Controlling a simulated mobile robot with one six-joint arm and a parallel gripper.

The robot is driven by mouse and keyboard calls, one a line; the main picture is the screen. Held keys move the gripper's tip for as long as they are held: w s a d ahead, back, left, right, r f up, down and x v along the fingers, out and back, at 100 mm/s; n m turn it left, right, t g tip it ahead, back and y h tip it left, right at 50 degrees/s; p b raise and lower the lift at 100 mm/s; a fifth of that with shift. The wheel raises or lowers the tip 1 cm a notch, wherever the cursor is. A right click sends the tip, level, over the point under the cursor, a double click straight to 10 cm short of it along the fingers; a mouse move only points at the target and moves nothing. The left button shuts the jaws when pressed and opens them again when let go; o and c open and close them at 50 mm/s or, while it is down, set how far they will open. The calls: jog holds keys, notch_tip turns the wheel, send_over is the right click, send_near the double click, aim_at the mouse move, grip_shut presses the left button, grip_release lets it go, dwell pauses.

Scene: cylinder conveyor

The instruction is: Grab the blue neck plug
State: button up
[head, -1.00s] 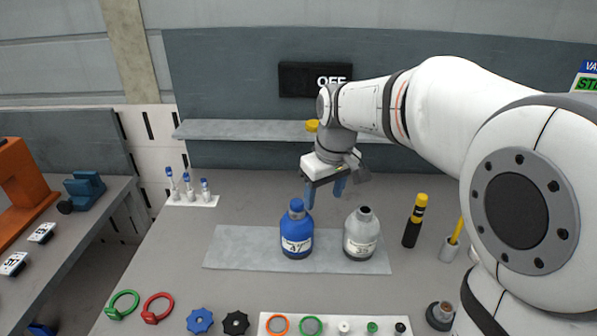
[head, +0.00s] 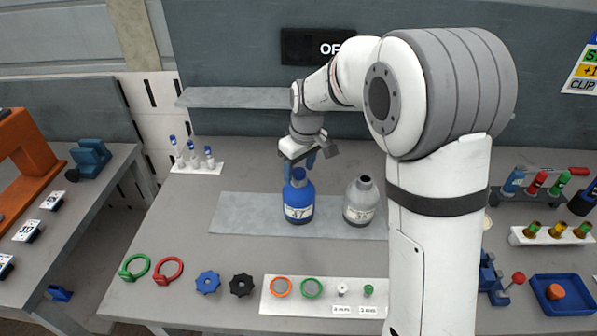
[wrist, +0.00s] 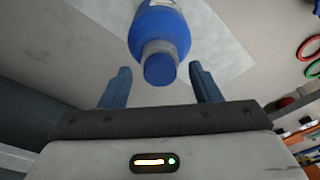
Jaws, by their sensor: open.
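The blue bottle (head: 298,203) stands upright on a grey mat (head: 240,213), with the blue neck plug (head: 299,174) in its neck. In the wrist view the plug (wrist: 160,69) shows as a round blue end, between and a little beyond my open fingers. My gripper (head: 300,166) is open and empty, above and around the height of the plug; the head view does not clearly show the gap between them. A grey bottle (head: 359,203) with an open dark neck stands to the right on the same mat.
A rack of small blue-capped vials (head: 193,160) stands at the back left. Green (head: 134,267) and red (head: 168,270) rings, a blue knob (head: 207,282) and a black knob (head: 241,285) lie in front. My arm hides part of the bench's right side.

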jog(key=shift+c, duration=0.5)
jog(key=c, duration=1)
jog(key=shift+o, duration=0.2)
